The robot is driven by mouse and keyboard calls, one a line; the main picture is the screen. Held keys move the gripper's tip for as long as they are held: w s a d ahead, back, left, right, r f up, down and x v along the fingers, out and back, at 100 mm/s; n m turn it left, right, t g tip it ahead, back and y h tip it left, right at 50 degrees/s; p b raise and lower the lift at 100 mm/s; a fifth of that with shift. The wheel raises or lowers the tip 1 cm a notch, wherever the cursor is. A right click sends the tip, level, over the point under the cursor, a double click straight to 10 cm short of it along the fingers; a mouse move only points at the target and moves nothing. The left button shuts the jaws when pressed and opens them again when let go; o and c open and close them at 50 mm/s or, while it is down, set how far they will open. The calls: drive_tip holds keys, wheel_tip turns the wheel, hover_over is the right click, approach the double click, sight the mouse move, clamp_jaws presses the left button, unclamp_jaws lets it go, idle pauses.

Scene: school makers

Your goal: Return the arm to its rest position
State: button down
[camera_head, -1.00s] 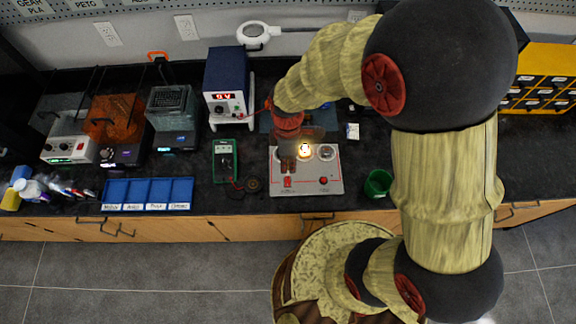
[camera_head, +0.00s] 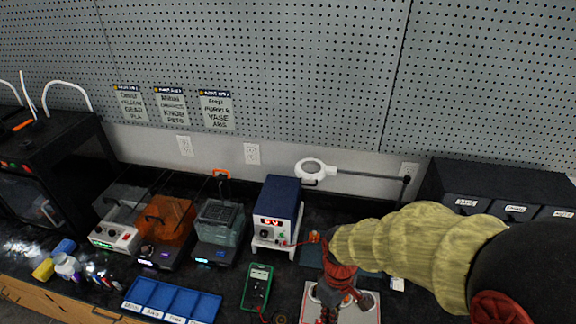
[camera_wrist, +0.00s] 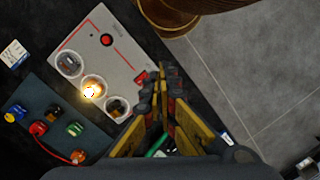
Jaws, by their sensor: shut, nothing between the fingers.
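My arm, tan with dark joints and red caps, reaches in from the right in the head view. My gripper (camera_head: 328,313) points down over the grey test board (camera_head: 369,312) near the bottom edge. In the wrist view my gripper (camera_wrist: 166,76) has its fingers together with nothing between them. I cannot tell the exact height of the fingertips above the bench.
A blue power supply (camera_head: 278,213) with a red display stands close behind my gripper. A lamp (camera_head: 312,170) reaches over the bench. A green multimeter (camera_head: 257,287) and a blue sorting tray (camera_head: 170,298) lie left.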

drive_tip(key=s+d+r+m+t+b, duration=0.2)
drive_tip(key=d+r+m+t, duration=0.1)
drive_tip(key=r, duration=0.6)
drive_tip(key=s+d+r+m+t+b, duration=0.2)
drive_tip(key=d+r+m+t+b, duration=0.1)
drive_tip(key=r, duration=0.7)
drive_tip(key=shift+s+d+r+m+t, duration=0.3)
drive_tip(key=shift+d+m+t, duration=0.5)
drive_tip(key=shift+m, duration=0.4)
